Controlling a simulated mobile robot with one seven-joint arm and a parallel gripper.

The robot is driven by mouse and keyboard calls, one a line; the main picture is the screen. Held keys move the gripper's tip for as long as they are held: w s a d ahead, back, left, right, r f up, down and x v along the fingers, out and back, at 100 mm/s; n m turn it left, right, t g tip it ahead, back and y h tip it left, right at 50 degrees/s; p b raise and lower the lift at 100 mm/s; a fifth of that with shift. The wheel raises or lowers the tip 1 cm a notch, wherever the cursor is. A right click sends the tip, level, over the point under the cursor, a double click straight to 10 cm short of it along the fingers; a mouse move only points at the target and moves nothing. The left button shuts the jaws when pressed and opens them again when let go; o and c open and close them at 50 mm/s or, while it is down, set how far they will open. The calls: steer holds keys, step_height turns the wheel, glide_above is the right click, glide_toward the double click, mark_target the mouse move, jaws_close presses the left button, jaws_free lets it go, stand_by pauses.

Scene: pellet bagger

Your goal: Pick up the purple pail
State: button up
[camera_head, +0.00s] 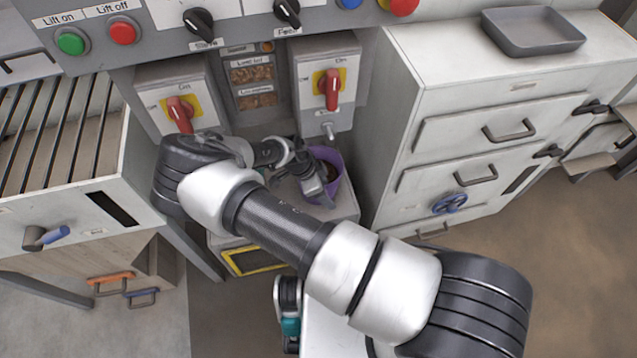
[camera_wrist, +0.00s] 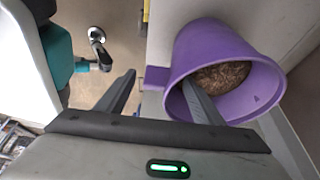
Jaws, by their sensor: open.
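The purple pail (camera_head: 338,187) stands on a light grey ledge below the machine panel in the head view, partly hidden by my gripper (camera_head: 318,182). In the wrist view the purple pail (camera_wrist: 216,48) holds brown pellets (camera_wrist: 222,76) and has a small flat tab on its left side. My gripper (camera_wrist: 160,78) is open there. Its left finger appears outside the pail, beside the tab. Its right finger overlaps the pail's opening and seems to reach inside the rim. The near wall lies between the fingers; I cannot tell whether either touches it.
Two red-handled switch boxes (camera_head: 325,85) stand close behind the pail. A white drawer cabinet (camera_head: 490,120) with a grey tray (camera_head: 532,36) on top is at the right. A slatted bench (camera_head: 60,150) stands at the left. Brown floor is open at the lower right.

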jaws_close()
steer(key=shift+r, duration=0.1)
steer(key=shift+r, duration=0.1)
stand_by(0.3)
